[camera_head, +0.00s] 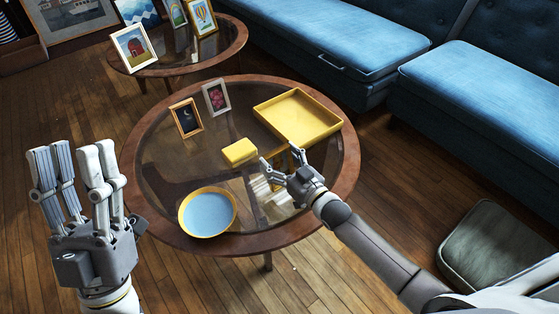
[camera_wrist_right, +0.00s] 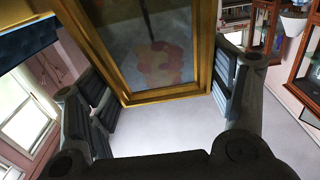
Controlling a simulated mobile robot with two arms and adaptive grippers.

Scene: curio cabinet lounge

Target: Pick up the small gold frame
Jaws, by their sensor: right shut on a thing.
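A small gold frame (camera_wrist_right: 155,50) with a dark picture of a pinkish flower fills the upper middle of the right wrist view, between the fingers. My right gripper (camera_wrist_right: 165,95) is shut on it. In the head view my right gripper (camera_head: 273,172) is over the right part of the round glass table (camera_head: 262,243). The gold frame (camera_head: 298,156) shows there only as a yellowish edge, mostly hidden by the gripper. I cannot tell whether it touches the glass. My left gripper (camera_head: 73,160) is open and empty, left of the table, fingers pointing up.
On the table are a yellow tray (camera_head: 262,113), a yellow box (camera_head: 239,152), a blue plate with yellow rim (camera_head: 207,212), a moon picture in a wooden frame (camera_head: 186,118) and a pale frame (camera_head: 216,97). Another table with frames stands behind. Blue sofas (camera_head: 490,110) line the right.

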